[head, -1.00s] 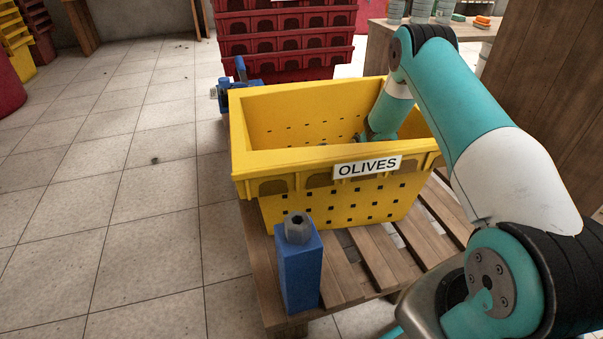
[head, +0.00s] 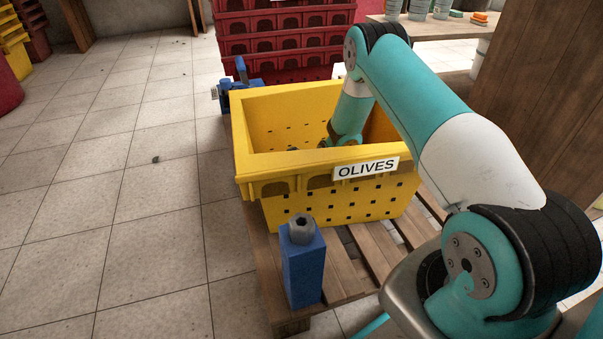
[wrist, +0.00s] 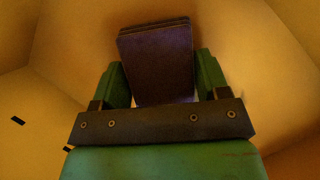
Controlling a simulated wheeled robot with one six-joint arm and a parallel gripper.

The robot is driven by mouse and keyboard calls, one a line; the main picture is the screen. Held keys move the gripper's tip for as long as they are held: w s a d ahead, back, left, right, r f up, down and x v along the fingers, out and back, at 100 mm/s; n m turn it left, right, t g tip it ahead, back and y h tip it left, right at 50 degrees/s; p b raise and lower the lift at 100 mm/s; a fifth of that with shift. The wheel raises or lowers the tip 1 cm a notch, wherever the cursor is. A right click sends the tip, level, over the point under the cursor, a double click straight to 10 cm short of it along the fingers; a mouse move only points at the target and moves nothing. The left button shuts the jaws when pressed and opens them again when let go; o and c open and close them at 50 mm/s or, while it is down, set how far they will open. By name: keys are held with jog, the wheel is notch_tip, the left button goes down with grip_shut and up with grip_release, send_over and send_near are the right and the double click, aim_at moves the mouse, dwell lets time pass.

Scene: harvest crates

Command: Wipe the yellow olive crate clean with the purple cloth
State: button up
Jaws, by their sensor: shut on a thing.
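The yellow olive crate (head: 285,171) stands on a wooden pallet, with a white OLIVES label on its front. My arm reaches down into it, and the crate's front wall hides my gripper's tips in the head view. In the wrist view my gripper (wrist: 162,80) is shut on the folded dark purple cloth (wrist: 157,62), held between its two green fingers. The crate's yellow inside surfaces surround the cloth there. Whether the cloth touches the crate is hard to tell.
A blue bottle (head: 303,268) with a grey cap stands on the pallet (head: 352,283) in front of the crate. A blue tool-like object (head: 240,88) is behind its left corner. Red stacked crates (head: 275,45) stand behind.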

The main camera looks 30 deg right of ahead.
jog(key=shift+a+r+p, duration=0.25)
jog(key=shift+a+p, duration=0.05)
jog(key=shift+p, duration=0.05)
notch_tip(320, 180, up, 2)
jog(key=shift+r+p, duration=0.25)
jog(key=shift+p, duration=0.55)
notch_tip(320, 180, up, 5)
jog(key=p, duration=0.4)
jog(key=shift+p, duration=0.3)
